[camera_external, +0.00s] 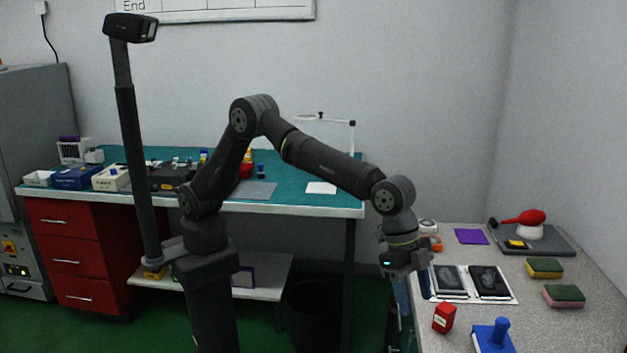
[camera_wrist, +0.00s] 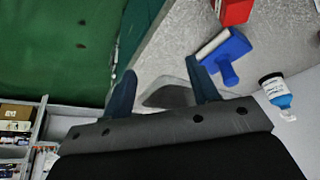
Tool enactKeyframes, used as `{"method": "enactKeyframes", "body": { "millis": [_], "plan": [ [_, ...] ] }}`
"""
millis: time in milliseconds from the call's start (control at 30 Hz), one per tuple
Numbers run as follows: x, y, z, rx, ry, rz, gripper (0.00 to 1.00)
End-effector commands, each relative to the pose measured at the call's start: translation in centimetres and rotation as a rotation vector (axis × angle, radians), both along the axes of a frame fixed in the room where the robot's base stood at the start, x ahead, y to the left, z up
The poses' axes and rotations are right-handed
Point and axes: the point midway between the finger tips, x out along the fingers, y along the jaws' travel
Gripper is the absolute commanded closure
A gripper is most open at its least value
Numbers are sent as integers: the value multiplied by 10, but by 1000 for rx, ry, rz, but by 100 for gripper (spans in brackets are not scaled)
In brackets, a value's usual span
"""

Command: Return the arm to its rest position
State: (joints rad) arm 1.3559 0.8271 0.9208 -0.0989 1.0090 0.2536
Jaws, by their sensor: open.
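My arm stands bent in the external view, its upper link raised and its forearm sloping down to the right. My gripper (camera_external: 398,318) hangs downward at the left edge of the grey side table (camera_external: 585,325). In the wrist view, its two dark blue fingers (camera_wrist: 160,68) are spread apart with nothing held between them. Part of the tabletop and a dark grey patch show between and beyond the fingers. In the external view, the fingertips are small and hard to make out.
On the side table are a red box (camera_external: 444,318), a blue-handled tool (camera_external: 494,336), two sponges (camera_external: 545,267) (camera_external: 564,295) and a tray with dark panels (camera_external: 430,287). A blue-and-white bottle (camera_wrist: 275,90) shows in the wrist view. The green-topped bench (camera_external: 285,200) stands behind my arm.

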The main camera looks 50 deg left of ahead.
Motion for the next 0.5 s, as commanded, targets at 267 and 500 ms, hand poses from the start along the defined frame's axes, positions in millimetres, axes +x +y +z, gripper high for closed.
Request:
{"method": "enactKeyframes", "body": {
  "millis": [267,500],
  "plan": [
    [63,21,-4,2,0,47,46],
    [106,40,-5,3,-1,76,46]
  ]
}}
